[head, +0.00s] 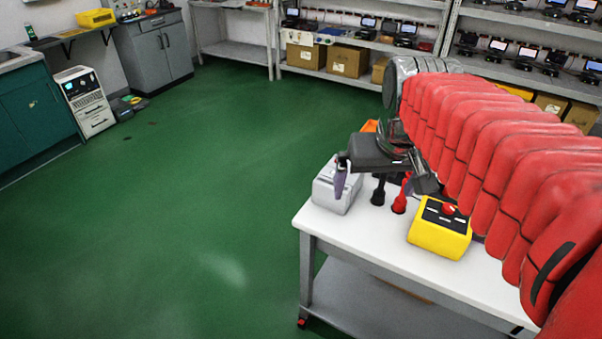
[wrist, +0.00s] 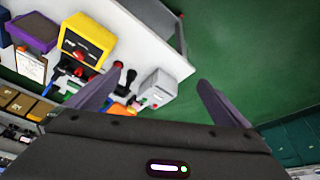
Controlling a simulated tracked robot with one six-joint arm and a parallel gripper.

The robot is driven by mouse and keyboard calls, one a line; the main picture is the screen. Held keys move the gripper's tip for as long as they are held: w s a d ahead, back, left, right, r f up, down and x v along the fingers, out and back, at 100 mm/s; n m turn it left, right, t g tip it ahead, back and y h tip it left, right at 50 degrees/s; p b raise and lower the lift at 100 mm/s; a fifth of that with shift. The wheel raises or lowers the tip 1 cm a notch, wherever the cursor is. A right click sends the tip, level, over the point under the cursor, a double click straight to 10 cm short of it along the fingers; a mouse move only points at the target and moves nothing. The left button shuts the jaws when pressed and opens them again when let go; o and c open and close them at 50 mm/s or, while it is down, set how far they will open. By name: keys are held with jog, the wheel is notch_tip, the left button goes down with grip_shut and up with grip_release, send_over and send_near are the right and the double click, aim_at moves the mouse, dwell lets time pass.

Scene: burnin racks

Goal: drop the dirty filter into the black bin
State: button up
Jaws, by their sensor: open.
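My gripper (head: 375,168) is open and empty over the left end of the white cart. Its two dark fingers spread wide in the wrist view (wrist: 160,78), with nothing between them. I cannot pick out a dirty filter in either view. No black bin can be made out either. A dark purple box-like thing (wrist: 35,32) lies on the white top in the wrist view, but I cannot tell what it is.
The white cart (head: 330,228) holds a grey-white printer-like box (head: 337,190), a yellow box with a red button (head: 438,230), and small black and red upright pieces. Shelves with devices and cartons (head: 348,62) line the back.

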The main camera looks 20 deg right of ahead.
jog(key=s+a+f+n+t, duration=0.1)
jog(key=s+a+f, duration=0.1)
jog(key=a, duration=0.3)
jog(key=s+a+f+n+y, duration=0.1)
jog(key=s+a+f, duration=0.2)
jog(key=s+a, duration=0.2)
jog(key=shift+s+n+t, duration=0.3)
jog(key=shift+t, duration=0.1)
jog(key=shift+a, duration=0.1)
